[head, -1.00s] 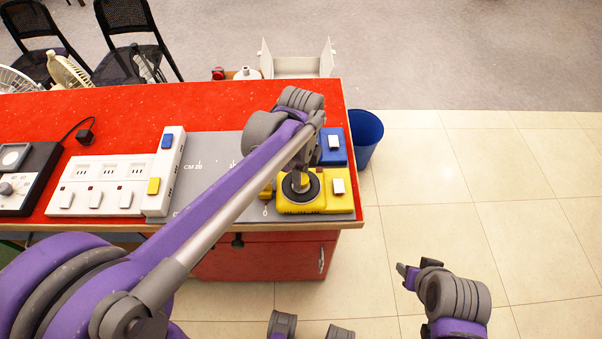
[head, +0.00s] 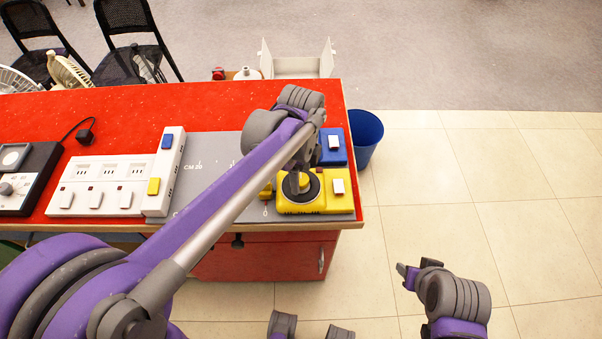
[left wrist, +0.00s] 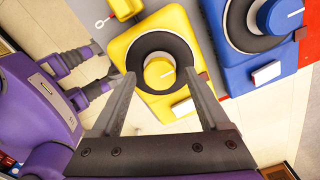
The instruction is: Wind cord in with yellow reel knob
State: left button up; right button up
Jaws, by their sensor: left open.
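The yellow reel (left wrist: 118,48) lies on the grey board, with a black ring around its round yellow knob (left wrist: 159,73). It also shows in the head view (head: 316,204), partly covered by my left arm. A white mark shows on the knob's top. My left gripper (left wrist: 160,76) is open, with its fingertips at either side of the knob; contact cannot be told.
A blue reel (left wrist: 235,50) with a blue knob sits right beside the yellow one. The red table (head: 230,105) also holds a white power strip (head: 100,186) and a black device (head: 22,180). A blue bin (head: 368,140) stands off the table's right edge.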

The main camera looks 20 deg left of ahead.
aim_at(301, 179)
pick_arm(q)
notch_tip(301, 179, up, 10)
jog(key=shift+r+p, duration=0.25)
jog(key=shift+p, duration=0.15)
jog(key=shift+s, duration=0.1)
dwell(0.3)
jog(key=s+a+f+n+t+p, duration=0.1)
jog(key=s+a+f+n+t, duration=0.1)
jog(key=s+f+n, duration=0.3)
jog(key=s+a+f+n+t+p, duration=0.1)
jog(key=s+a+f+n+t, duration=0.2)
jog(key=s+n, duration=0.6)
notch_tip(301, 179, down, 2)
jog(key=a+n, duration=0.1)
jog(key=n, duration=0.4)
jog(key=shift+s+a, duration=0.25)
jog(key=shift+s, duration=0.05)
